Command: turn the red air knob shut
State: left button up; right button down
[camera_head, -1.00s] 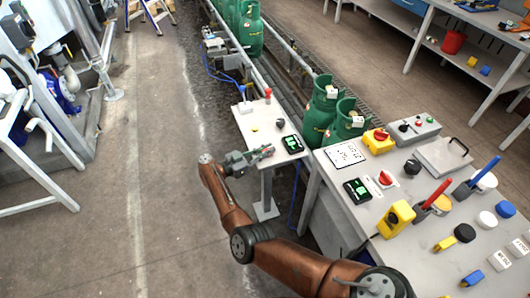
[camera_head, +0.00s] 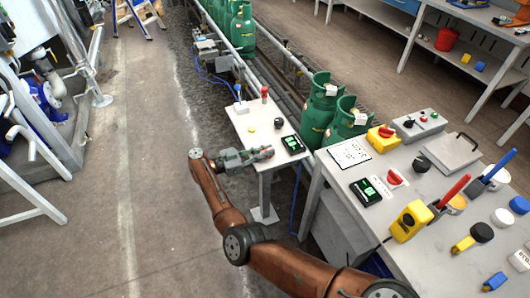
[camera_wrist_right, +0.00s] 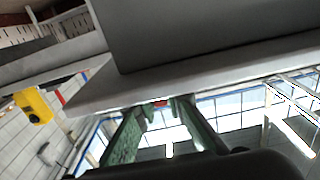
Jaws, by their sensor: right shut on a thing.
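My right gripper (camera_head: 264,154) is at the front edge of the small grey table (camera_head: 243,120), with its arm coming in from the lower right. In the right wrist view, its two green fingers (camera_wrist_right: 160,112) reach up to the underside of a grey edge. A small patch of red, the red air knob (camera_wrist_right: 160,103), shows between the fingertips, and the gripper is shut on it. Most of the knob is hidden by the fingers and the edge, so its turn angle cannot be told. My left gripper is not in view.
On the small table stand a blue-tipped lever (camera_head: 238,95), a red-topped lever (camera_head: 264,92) and a green display (camera_head: 293,144). Green cylinders (camera_head: 318,110) stand behind it. A bench (camera_head: 420,205) with buttons and tools lies to the right. The floor at left is open.

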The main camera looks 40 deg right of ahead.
dwell(0.3)
jog(key=c, duration=2)
grip_release()
jog(key=shift+d, duration=0.1)
jog(key=shift+r, duration=0.5)
notch_tip(320, 180, up, 9)
jog(key=shift+r, duration=0.1)
jog(key=shift+s, duration=0.1)
